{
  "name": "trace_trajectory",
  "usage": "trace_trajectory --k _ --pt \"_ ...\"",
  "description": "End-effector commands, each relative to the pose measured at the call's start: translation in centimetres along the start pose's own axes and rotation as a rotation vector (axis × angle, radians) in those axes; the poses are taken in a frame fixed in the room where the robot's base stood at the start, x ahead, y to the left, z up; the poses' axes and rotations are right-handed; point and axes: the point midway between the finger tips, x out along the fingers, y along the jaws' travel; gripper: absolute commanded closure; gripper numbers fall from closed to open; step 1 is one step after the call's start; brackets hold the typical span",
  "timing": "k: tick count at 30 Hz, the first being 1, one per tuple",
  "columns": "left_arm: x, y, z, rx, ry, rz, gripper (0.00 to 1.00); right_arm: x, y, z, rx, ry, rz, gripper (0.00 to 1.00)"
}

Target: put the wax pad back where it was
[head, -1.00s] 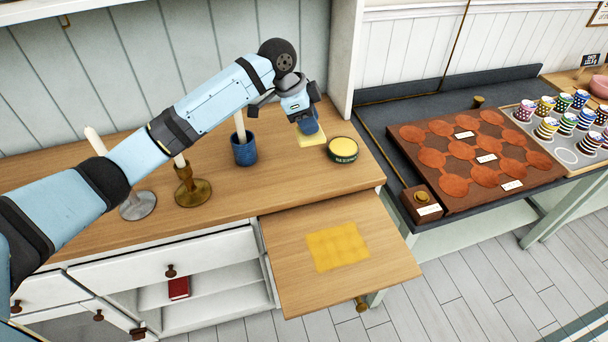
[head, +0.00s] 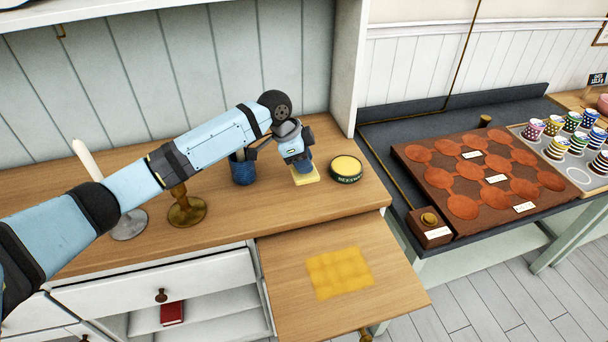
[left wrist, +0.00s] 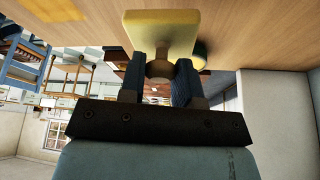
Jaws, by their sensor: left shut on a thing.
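The wax pad (head: 306,177) is a pale yellow block with a round knob, just left of the round beeswax tin (head: 346,170) on the wooden counter. My left gripper (head: 303,163) is shut on the knob from above. In the left wrist view the fingers (left wrist: 160,72) close on either side of the knob, below the pad (left wrist: 150,28). The pad is at or just above the counter; I cannot tell whether it touches. A yellow waxed patch (head: 340,271) lies on the pulled-out board (head: 285,265). My right gripper is not in view.
A blue cup (head: 243,172) stands left of the pad, partly behind my arm. Brass (head: 187,210) and grey (head: 128,225) candlesticks stand farther left. A brown board with round discs (head: 440,180) is on the dark table at right. The counter's front strip is clear.

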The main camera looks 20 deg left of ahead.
Motion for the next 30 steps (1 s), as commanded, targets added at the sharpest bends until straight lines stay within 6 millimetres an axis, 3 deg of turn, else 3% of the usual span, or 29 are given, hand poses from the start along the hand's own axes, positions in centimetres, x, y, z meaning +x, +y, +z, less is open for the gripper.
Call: trace_trajectory --k 5,13,24,25,27,28,30 --pt "1.1 0.0 0.4 -0.001 0.000 0.000 0.89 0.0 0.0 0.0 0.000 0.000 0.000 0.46" --pt "4.4 0.0 1.8 -0.001 0.001 0.001 0.89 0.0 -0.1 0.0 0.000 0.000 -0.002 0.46" --pt "4.9 0.0 2.0 -0.001 0.001 0.000 0.89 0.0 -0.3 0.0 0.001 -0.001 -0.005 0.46" --pt "4.9 0.0 2.1 -0.001 0.001 0.000 0.67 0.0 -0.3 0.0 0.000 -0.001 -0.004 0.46" --pt "4.9 0.0 2.0 0.000 0.001 0.000 0.51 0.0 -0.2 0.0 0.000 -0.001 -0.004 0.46" --pt "4.9 0.0 2.0 0.000 0.001 0.000 0.44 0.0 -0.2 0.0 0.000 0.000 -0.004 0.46" --pt "4.9 0.0 2.0 0.000 0.001 0.000 0.44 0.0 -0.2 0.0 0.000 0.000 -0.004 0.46"
